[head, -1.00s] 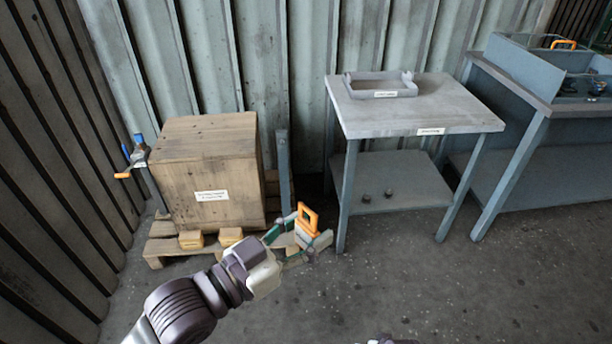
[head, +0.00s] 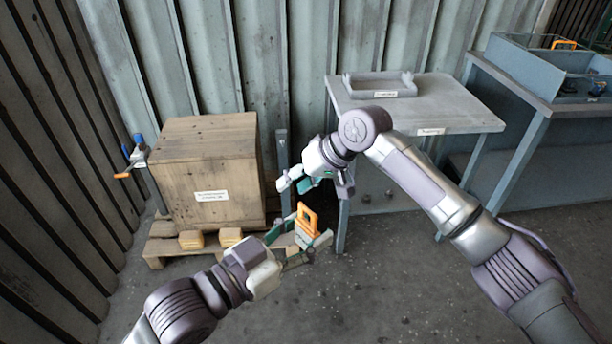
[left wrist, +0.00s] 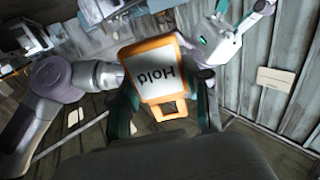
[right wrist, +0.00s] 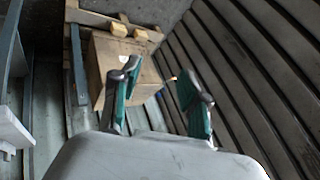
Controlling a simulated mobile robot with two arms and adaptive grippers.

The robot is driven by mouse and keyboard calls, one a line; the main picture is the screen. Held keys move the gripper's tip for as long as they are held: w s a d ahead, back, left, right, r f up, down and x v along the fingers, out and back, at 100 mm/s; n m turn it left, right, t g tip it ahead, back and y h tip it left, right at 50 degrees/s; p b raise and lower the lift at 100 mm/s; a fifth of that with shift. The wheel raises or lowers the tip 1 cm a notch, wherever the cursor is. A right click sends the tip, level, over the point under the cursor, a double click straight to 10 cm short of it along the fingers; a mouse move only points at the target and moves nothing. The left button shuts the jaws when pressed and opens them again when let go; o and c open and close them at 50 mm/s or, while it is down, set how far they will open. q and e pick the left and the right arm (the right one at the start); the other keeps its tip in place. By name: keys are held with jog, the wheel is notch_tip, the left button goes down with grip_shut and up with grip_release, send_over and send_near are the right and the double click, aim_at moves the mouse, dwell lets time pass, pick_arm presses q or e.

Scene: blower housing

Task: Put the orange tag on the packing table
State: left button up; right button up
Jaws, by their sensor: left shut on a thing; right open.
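In the left wrist view the tag (left wrist: 151,74) has an orange frame and a white face reading "Hold", upside down there, between the fingers. My right gripper (head: 300,182) is open and empty, a little above the tag and apart from it. Its spread fingers also show in the right wrist view (right wrist: 160,98). The packing table (head: 450,112) is the grey table at the middle right, with a label on its front edge, partly hidden by my right arm.
A grey open tray (head: 380,92) lies at the table's back left; the tabletop right of it is clear. A wooden crate (head: 205,175) stands on a pallet (head: 160,248) with yellow blocks. A blue-grey bench (head: 525,75) with bins is at far right.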

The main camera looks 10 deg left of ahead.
jog(key=s+r+n+g+h, duration=0.2)
jog(key=s+r+n+h, duration=0.1)
jog(key=s+r, duration=0.75)
pick_arm(q)
jog(key=shift+s, duration=0.1)
pick_arm(e)
notch_tip(320, 180, up, 6)
jog(key=n+h, duration=0.2)
jog(key=h, duration=0.2)
send_over(305, 226)
jog(key=shift+w+a+f, duration=0.1)
jog(key=shift+w+a, duration=0.05)
jog(key=shift+w, duration=0.2)
jog(key=shift+s+d, duration=0.2)
jog(key=shift+s, duration=0.05)
jog(key=shift+f, duration=0.25)
notch_tip(305, 226, down, 11)
jog(key=shift+s+a+f, duration=0.1)
jog(key=shift+s+f, duration=0.05)
grip_shut()
pick_arm(q)
jog(key=o, duration=1.2)
